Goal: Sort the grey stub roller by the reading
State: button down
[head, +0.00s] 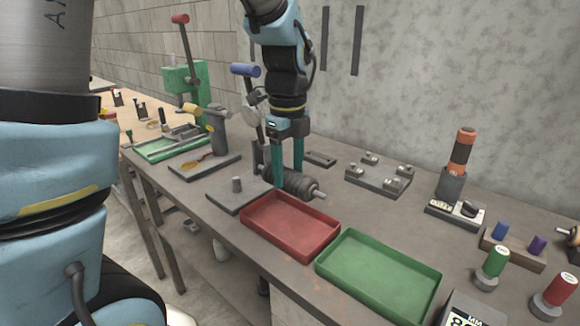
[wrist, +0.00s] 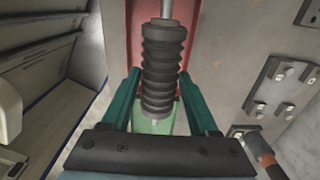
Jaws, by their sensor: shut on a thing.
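The grey stub roller (head: 302,187) is dark and ribbed, with a bright metal shaft end. It lies level between the teal fingers of my gripper (head: 288,177), which is shut on it. In the wrist view the roller (wrist: 163,62) runs lengthwise between the fingers. It shows just behind the red tray (head: 290,226) in the head view; whether it touches the bench is unclear. The green tray (head: 380,276) stands right of the red one. Both trays look empty. A display marked MM (head: 468,319) is cut off at the bottom edge, its reading only partly visible.
A grey plate with a short peg (head: 237,184) lies left of the red tray. A fixture block (head: 379,178), an orange-and-black tool in a stand (head: 461,152) and colored-top cylinders (head: 490,262) are to the right. A green press (head: 187,85) stands at back left.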

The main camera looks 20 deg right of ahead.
notch_tip(320, 180, down, 6)
jog(key=b, duration=0.4)
jog(key=shift+r, duration=0.1)
jog(key=shift+f+b, duration=0.6)
jog(key=shift+f, duration=0.05)
jog(key=shift+f+b, duration=0.6)
jog(key=shift+f, duration=0.75)
dwell(1.6)
jog(key=shift+c, duration=0.3)
grip_release()
notch_tip(320, 180, up, 11)
jog(key=shift+a+f+b, duration=0.1)
jog(key=shift+f+b, duration=0.05)
jog(key=shift+b, duration=0.15)
notch_tip(320, 180, up, 7)
jog(key=p, duration=0.6)
